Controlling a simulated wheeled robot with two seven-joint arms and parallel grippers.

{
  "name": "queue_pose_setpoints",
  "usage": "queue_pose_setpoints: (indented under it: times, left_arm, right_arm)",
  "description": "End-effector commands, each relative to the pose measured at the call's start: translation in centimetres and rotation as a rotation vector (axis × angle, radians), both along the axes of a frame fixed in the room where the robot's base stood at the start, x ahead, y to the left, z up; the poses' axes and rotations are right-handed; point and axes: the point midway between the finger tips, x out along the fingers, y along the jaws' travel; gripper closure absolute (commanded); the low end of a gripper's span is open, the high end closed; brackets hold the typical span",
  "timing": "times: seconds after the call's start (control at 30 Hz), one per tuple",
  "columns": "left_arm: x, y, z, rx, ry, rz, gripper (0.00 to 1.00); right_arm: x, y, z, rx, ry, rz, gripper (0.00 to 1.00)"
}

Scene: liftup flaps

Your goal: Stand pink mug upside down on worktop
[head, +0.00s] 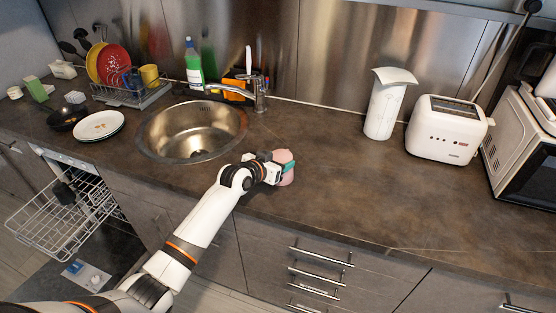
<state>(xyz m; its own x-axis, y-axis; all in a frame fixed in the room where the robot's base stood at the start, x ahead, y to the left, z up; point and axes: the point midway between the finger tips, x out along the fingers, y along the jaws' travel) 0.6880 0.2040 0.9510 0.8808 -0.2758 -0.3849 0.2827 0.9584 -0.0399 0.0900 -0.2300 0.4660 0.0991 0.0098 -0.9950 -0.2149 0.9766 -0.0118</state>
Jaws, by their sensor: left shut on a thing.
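The pink mug (286,158) is at the worktop (340,192), to the right of the sink and near the front edge. My left gripper (285,168) is shut on the mug from the left side. The mug's top end looks closed and rounded, but it is too small to be sure which way up it is. I cannot tell whether its lower end touches the worktop, and my gripper hides part of it. My right gripper is not in view.
A sink (192,132) with a tap (258,92) lies left of the mug. White plates (98,126) and a dish rack (132,95) stand further left. A paper towel roll (384,106) and a toaster (447,130) stand at right. The dishwasher rack (62,210) is pulled out below. Worktop right of the mug is clear.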

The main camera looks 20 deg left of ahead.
Motion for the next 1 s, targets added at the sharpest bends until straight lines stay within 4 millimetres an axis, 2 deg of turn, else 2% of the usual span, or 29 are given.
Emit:
queue_pose_setpoints:
  times: [0.27, 0.3, 0.4, 0.43, 0.77, 0.87, 1.0]
  left_arm:
    - [0.0, 0.0, -0.1, -0.001, -0.003, 0.000, 0.68]
    - [0.0, 0.0, -0.2, 0.000, 0.000, 0.000, 0.34]
    - [0.0, 0.0, -0.1, 0.000, 0.000, 0.000, 0.18]
    - [0.0, 0.0, -0.1, 0.000, 0.000, 0.000, 0.16]
    - [-0.1, 0.0, 0.1, 0.000, -0.001, 0.000, 0.16]
    - [-0.9, 0.3, 0.4, 0.000, -0.001, 0.000, 0.16]
    - [-3.0, 0.9, 1.2, 0.001, 0.000, -0.001, 0.16]
  right_arm:
    - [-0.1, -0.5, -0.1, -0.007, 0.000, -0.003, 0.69]
    - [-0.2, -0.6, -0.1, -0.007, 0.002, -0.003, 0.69]
    - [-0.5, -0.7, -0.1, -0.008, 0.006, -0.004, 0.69]
    - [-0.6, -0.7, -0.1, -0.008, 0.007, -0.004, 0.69]
    - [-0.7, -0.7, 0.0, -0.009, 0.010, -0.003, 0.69]
    - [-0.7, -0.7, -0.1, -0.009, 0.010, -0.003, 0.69]
    - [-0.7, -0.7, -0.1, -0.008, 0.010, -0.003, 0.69]
